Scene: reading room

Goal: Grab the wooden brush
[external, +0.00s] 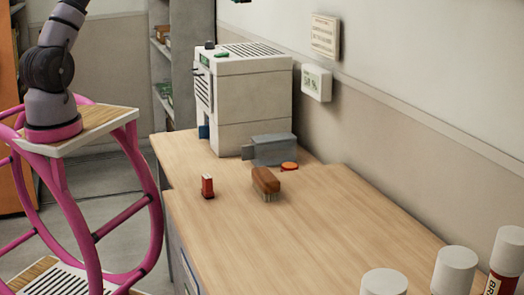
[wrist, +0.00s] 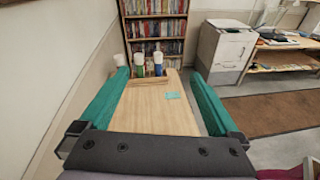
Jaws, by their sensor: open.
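The wooden brush (external: 265,180) rests on the light wooden table in the external view, bristles down, with its brown back up. In the external view my arm rises out of the picture at the top left, and the gripper is not clearly seen there.
On the table (external: 315,228), a small red item (external: 207,186) stands left of the brush. A grey object (external: 272,150), an orange disc (external: 289,166) and a white machine (external: 243,98) are behind it. White-capped bottles (external: 455,270) stand at the near right. The middle is clear.

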